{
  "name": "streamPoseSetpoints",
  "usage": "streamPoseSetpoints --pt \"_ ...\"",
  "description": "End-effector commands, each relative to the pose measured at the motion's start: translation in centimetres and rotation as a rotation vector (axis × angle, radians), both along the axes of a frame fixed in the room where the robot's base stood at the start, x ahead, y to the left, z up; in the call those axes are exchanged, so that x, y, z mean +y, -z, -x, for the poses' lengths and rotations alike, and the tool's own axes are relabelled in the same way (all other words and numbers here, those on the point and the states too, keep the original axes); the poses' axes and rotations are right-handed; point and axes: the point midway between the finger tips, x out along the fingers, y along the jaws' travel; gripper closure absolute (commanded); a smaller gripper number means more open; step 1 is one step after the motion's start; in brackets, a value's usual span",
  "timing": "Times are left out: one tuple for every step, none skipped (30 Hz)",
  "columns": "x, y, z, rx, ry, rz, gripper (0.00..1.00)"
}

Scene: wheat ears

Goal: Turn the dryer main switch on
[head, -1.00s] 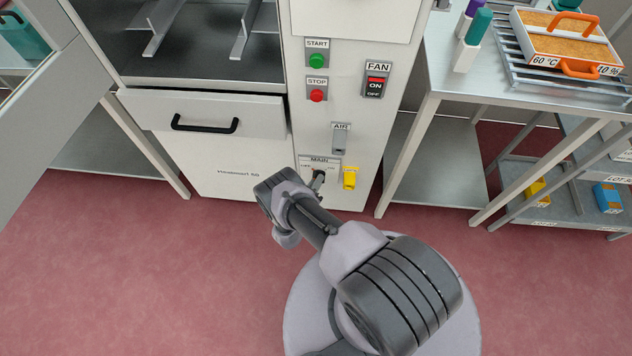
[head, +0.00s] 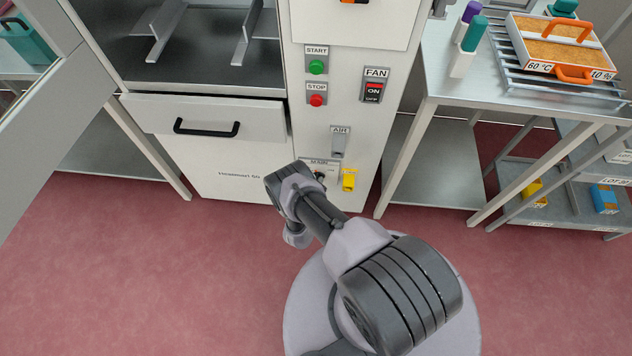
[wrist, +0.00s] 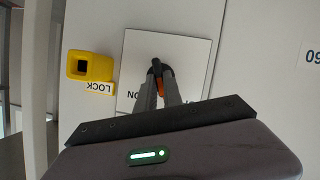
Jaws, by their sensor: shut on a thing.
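The main switch sits on a pale plate (wrist: 190,52), labelled MAIN in the head view (head: 319,162), low on the dryer front. In the wrist view, which shows the panel upside down, my gripper (wrist: 160,72) is shut on the switch handle (wrist: 166,82), a small black and orange part between the fingertips. An ON label (wrist: 134,95) shows left of the fingers. The fingers and wrist hide the rest of the plate, so the handle's exact angle is unclear. In the head view my arm covers most of the switch.
A yellow LOCK part (wrist: 91,66) is beside the plate, close to my fingers; it also shows in the head view (head: 349,180). The AIR switch (head: 339,143) is above. A steel table (head: 432,82) stands right of the dryer. The drawer (head: 205,120) is at left.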

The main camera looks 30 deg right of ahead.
Motion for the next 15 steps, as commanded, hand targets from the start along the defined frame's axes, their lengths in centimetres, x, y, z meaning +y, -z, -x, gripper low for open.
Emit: streamPoseSetpoints --pt "-0.21 -0.09 0.22 -0.020 0.005 -0.036 1.00" --pt "-0.21 -0.07 0.23 -0.036 0.004 -0.059 1.00" --pt "-0.23 -0.05 0.27 -0.056 0.003 -0.090 1.00" --pt "-0.30 -0.03 0.32 -0.072 0.006 -0.114 1.00" --pt "-0.31 -0.02 0.32 -0.088 0.004 -0.137 1.00" --pt "-0.31 -0.01 0.31 -0.110 0.003 -0.169 1.00" --pt "-0.38 -0.01 0.34 -0.127 0.004 -0.192 1.00" --pt "-0.39 0.02 0.37 -0.142 0.004 -0.216 1.00" --pt "-0.40 0.07 0.41 -0.162 0.004 -0.247 1.00" --pt "-0.45 0.08 0.44 -0.178 0.005 -0.271 1.00" --pt "-0.47 0.08 0.43 -0.194 0.004 -0.295 1.00" --pt "-0.49 0.11 0.45 -0.216 0.004 -0.327 1.00" --pt "-0.54 0.14 0.49 -0.233 0.005 -0.350 1.00" --pt "-0.55 0.16 0.50 -0.248 0.004 -0.374 1.00" --pt "-0.57 0.18 0.53 -0.269 0.004 -0.405 1.00"
